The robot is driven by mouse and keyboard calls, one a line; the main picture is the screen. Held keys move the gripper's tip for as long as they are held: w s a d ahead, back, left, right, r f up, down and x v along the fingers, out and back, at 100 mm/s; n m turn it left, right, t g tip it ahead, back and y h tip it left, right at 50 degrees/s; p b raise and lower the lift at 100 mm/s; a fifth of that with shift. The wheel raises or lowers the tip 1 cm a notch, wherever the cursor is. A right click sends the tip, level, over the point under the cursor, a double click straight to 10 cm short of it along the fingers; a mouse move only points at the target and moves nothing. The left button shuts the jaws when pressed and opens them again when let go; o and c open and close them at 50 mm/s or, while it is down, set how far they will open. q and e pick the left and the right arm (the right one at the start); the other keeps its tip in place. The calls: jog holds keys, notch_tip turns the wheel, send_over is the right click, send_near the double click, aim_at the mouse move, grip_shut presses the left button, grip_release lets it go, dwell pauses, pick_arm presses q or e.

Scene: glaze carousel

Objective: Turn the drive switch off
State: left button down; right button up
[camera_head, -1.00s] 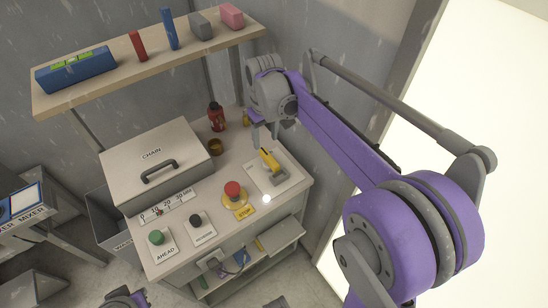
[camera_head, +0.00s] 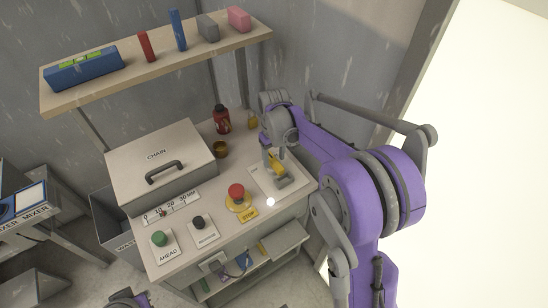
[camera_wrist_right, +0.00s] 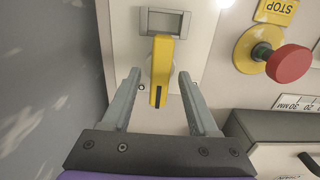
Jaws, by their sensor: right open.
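The drive switch has a yellow lever (camera_head: 277,166) and a grey housing on a pale plate (camera_head: 262,185) at the right end of the bench top. In the right wrist view the yellow lever (camera_wrist_right: 162,62) points from the grey housing (camera_wrist_right: 165,22) toward my palm. My right gripper (camera_wrist_right: 160,74) is open, with one finger on each side of the lever and a visible gap on both sides. In the head view my right gripper (camera_head: 273,156) is low over the switch and partly hides it. Only a bit of my left arm shows at the bottom edge.
The red stop button (camera_head: 236,191) on its yellow base stands left of the switch. A black knob (camera_head: 198,221) and green button (camera_head: 159,238) are further left. The CHAIN box (camera_head: 160,165), a brown cup (camera_head: 220,149) and a red bottle (camera_head: 221,119) stand behind. A shelf (camera_head: 160,65) hangs above.

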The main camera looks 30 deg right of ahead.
jog(key=shift+f, duration=0.15)
grip_shut()
jog(key=shift+n, duration=0.4)
jog(key=n+b, duration=0.1)
jog(key=n, duration=0.2)
jog(key=shift+n, duration=0.4)
jog(key=n, duration=0.4)
jog(key=shift+n+b, duration=0.3)
jog(key=n, duration=0.8)
jog(key=shift+b, duration=0.3)
jog(key=shift+n, duration=0.4)
